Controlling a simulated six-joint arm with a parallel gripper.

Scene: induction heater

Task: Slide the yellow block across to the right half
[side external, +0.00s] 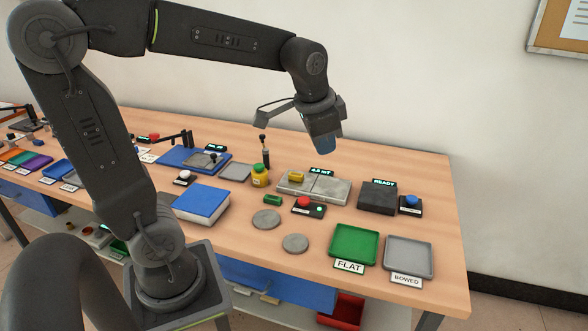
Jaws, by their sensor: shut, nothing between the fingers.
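The yellow block (296,177) is small and lies on the left half of a grey two-part slab (330,191). A display reading about "4.3 mT" stands at the slab's back edge. The slab's right half looks bare. My gripper (328,149) points down in the air above and behind the slab. It is shut, its bluish end apart from the block, with nothing seen in it.
A red-button box (308,207) and a green block (272,200) lie in front of the slab. Green (354,243) and grey (409,255) trays sit at front right.

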